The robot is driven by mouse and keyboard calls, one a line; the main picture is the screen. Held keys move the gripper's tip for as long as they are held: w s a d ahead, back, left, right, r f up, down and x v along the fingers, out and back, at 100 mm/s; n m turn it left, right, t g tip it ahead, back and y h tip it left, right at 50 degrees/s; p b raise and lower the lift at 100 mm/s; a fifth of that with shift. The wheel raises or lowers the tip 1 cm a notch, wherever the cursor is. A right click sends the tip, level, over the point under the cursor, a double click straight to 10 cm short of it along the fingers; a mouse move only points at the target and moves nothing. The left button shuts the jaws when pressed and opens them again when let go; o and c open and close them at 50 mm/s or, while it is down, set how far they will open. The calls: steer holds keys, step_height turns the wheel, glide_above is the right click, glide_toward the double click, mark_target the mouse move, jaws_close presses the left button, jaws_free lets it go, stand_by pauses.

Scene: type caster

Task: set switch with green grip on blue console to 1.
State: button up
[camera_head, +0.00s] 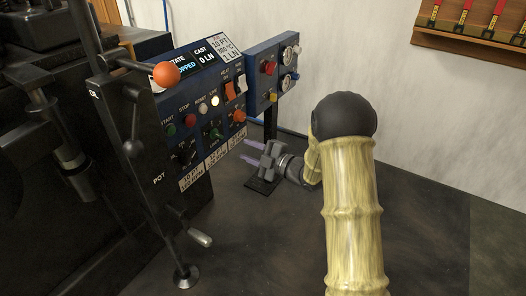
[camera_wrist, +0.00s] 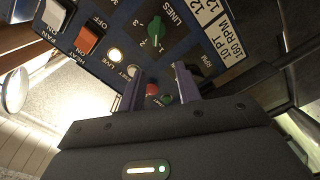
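The blue console (camera_head: 197,122) stands left of my gripper, with its panel facing right. Its switch with a green grip (camera_head: 213,131) sits low in the middle of the panel, by the label LINES. In the wrist view the green grip (camera_wrist: 155,31) is near the top centre, with small numerals around it; I cannot tell for certain which one it points at. My gripper (camera_head: 251,151) is in front of the panel, apart from the grip. In the wrist view my gripper (camera_wrist: 158,82) has two parted fingers with nothing between them; the grip lies beyond the tips.
Red and green buttons (camera_wrist: 165,98) show beyond the fingers. Orange and white rockers (camera_wrist: 87,40) lie at upper left. An orange knob (camera_head: 238,115) is near the green grip. An orange-ball lever (camera_head: 166,74) stands out at left. A second blue box (camera_head: 272,68) is behind.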

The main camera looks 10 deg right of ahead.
steer(key=p+v, duration=0.1)
steer(key=v, duration=0.3)
steer(key=shift+s+d, duration=0.15)
steer(key=s+d+r+m+h+p, duration=0.3)
steer(key=d+r+m+h+p, duration=0.4)
steer(key=m+h, duration=0.5)
steer(key=s+d+r+m+g+h+p, duration=0.1)
steer(key=s+m+g+p, duration=0.3)
steer(key=s, duration=1.8)
steer(key=r+m+g+h, duration=0.1)
steer(key=m+g, duration=0.3)
steer(key=m, duration=0.2)
steer(key=shift+s+d+r+m, duration=0.2)
steer(key=shift+s+r+m, duration=0.05)
steer(key=shift+m, duration=0.05)
